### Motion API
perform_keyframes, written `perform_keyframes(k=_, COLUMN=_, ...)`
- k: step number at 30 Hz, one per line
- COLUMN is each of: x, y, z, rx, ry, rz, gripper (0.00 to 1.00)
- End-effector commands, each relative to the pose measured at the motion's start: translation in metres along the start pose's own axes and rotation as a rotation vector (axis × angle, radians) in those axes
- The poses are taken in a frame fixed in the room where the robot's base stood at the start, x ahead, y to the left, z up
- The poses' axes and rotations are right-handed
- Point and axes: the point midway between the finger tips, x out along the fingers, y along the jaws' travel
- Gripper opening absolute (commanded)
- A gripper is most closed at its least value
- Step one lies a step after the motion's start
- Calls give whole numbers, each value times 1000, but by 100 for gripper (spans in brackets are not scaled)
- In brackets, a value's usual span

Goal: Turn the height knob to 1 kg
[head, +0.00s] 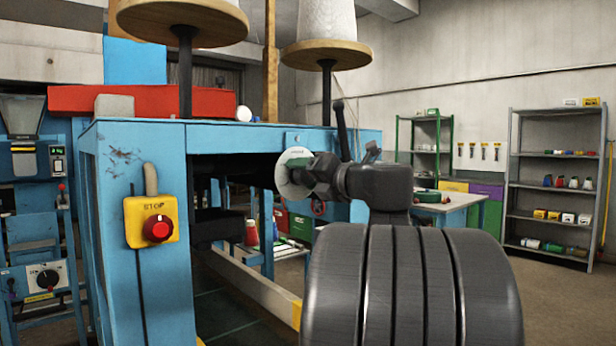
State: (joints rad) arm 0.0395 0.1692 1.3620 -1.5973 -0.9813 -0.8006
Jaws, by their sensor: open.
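A round pale dial plate (292,158) with a green upper part and small lettering is on the front of the blue machine, below its top edge. My gripper (302,178) is in front of this plate and covers its middle and right side. Any knob at its centre is hidden, and so are its marks, so its setting cannot be read. The jaws are open; whether they touch or surround a knob cannot be told. Another black knob (47,280) on a white panel is at the lower left, away from my gripper.
The blue machine (140,210) fills the left and middle. A yellow stop box with a red button (158,229) is on its front. Two thread cones on wooden discs (326,54) stand above. A dark lever (342,130) rises near my arm. A grey shelf (555,152) stands far right.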

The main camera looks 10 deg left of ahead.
Motion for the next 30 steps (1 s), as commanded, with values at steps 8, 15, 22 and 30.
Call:
perform_keyframes(k=8, x=0, y=0, z=0, rx=1, ry=0, rz=0, gripper=18)
perform_keyframes(k=15, x=0, y=2, z=3, rx=55, ry=0, rz=1, gripper=18)
perform_keyframes(k=22, x=0, y=4, z=4, rx=254, ry=-4, rz=4, gripper=18)
perform_keyframes(k=30, x=0, y=2, z=1, rx=428, ry=-10, rz=9, gripper=18)
